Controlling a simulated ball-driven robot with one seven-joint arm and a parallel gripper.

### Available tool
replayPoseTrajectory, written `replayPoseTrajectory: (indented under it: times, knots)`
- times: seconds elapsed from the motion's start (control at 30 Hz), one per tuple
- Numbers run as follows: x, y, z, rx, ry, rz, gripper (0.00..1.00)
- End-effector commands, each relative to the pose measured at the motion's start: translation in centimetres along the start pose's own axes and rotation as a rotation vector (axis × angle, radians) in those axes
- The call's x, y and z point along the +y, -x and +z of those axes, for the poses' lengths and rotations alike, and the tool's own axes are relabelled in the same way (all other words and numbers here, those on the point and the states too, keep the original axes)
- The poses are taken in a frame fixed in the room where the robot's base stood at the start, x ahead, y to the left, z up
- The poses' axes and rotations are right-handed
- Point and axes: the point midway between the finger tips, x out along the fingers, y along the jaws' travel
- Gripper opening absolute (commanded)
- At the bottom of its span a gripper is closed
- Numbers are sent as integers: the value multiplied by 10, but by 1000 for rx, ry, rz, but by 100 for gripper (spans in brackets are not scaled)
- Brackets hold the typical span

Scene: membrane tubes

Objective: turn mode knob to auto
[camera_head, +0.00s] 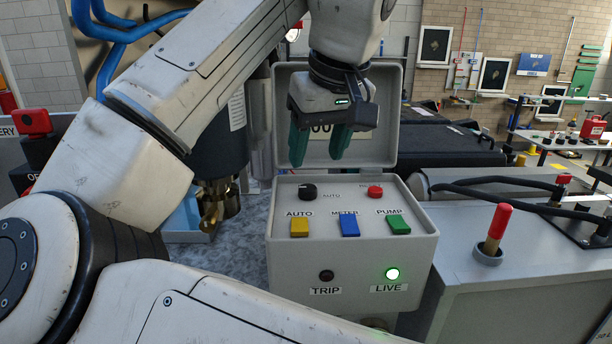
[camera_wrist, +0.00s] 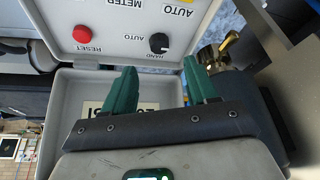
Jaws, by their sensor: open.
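The mode knob (camera_head: 307,192) is a small black dial at the upper left of the grey control box's sloped panel (camera_head: 285,260). An AUTO label stands at its right in the head view. In the wrist view the knob (camera_wrist: 159,43) has a white pointer line and sits between HAND and AUTO labels; I cannot tell for sure which it points to. My gripper (camera_head: 319,158) has green fingers, open and empty, in front of the raised lid (camera_head: 385,150) and above the knob. In the wrist view the fingertips (camera_wrist: 160,72) lie close to the knob, apart from it.
A red reset button (camera_head: 375,191) sits right of the knob. Yellow (camera_head: 299,227), blue (camera_head: 349,226) and green (camera_head: 398,224) switches line the panel below. The LIVE lamp (camera_head: 392,274) glows green; the TRIP lamp (camera_head: 326,275) is dark. A red-handled lever (camera_head: 495,235) stands at right.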

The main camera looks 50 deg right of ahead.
Motion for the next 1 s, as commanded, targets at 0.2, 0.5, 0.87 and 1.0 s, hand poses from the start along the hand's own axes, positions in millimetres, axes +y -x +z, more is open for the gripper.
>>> replayPoseTrajectory:
  times: [0.2, 0.5, 0.87, 1.0]
  knots:
    - [1, -40, 0, -3, 0, 4, 58]
    - [0, -71, 0, 0, -1, 2, 58]
    - [0, -74, 0, 1, -1, 1, 55]
    - [0, -74, 0, 1, -1, 1, 41]
